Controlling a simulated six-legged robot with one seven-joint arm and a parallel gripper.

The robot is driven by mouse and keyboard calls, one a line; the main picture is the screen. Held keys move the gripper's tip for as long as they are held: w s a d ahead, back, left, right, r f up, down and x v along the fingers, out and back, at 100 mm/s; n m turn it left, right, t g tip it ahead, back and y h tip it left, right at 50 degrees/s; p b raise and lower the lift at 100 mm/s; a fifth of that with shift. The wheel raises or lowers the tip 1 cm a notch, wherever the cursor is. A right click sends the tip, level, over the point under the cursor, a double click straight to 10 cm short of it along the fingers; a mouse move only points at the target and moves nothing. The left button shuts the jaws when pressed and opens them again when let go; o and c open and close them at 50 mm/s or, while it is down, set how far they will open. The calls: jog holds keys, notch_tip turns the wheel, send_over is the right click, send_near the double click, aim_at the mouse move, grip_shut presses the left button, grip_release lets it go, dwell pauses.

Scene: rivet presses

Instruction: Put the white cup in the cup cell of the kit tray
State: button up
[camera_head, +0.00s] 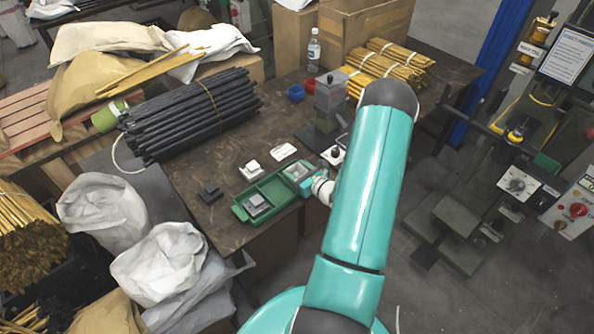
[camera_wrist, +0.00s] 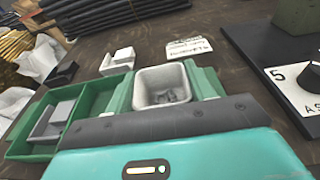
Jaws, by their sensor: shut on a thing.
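The white cup (camera_wrist: 163,88) is between the green fingers of my gripper (camera_wrist: 162,92) in the wrist view, with small grey shapes visible inside it. My gripper is shut on it. In the head view the cup (camera_head: 297,171) shows at the right end of the green kit tray (camera_head: 240,211), partly hidden by my gripper. The tray (camera_wrist: 22,150) also shows at the left in the wrist view, passing behind the left finger. One tray cell holds a grey block (camera_head: 256,203). I cannot tell whether the cup touches the tray.
A white block (camera_head: 252,167) and a dark block (camera_head: 210,192) stand behind and left of the tray. A label card (camera_head: 283,151) lies behind the cup. A grey press (camera_head: 328,100) stands beyond it. A black rod bundle (camera_head: 190,115) lies at the left.

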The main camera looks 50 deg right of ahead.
jog(key=o, duration=1)
jog(key=shift+f, duration=0.1)
jog(key=shift+o, duration=0.2)
jog(key=v, duration=1.2)
jog(key=w+a+r+n+g+y, duration=0.4)
jog(key=a+r+n+y, duration=0.2)
jog(key=a+r+n, duration=0.4)
jog(key=w+a+r+n+g+y, duration=0.45)
jog(key=a+r+n, duration=0.25)
jog(key=a, duration=0.5)
jog(key=s+a+r+n+g+h, duration=0.3)
jog(key=s+a+r+n+g, duration=0.3)
jog(key=a+n, duration=0.5)
jog(key=s+a+r+n+t+h, duration=0.1)
jog(key=s+r+n+t+h, duration=0.1)
jog(key=r+n+h, duration=0.1)
jog(key=s+a+r+n+t+h, duration=0.1)
jog(key=s+r+n+t+h, duration=0.1)
jog(key=r+n, duration=0.4)
jog(key=shift+s+a+r+h, duration=0.25)
jog(key=shift+s+r+h, duration=0.2)
jog(key=shift+s+r, duration=0.3)
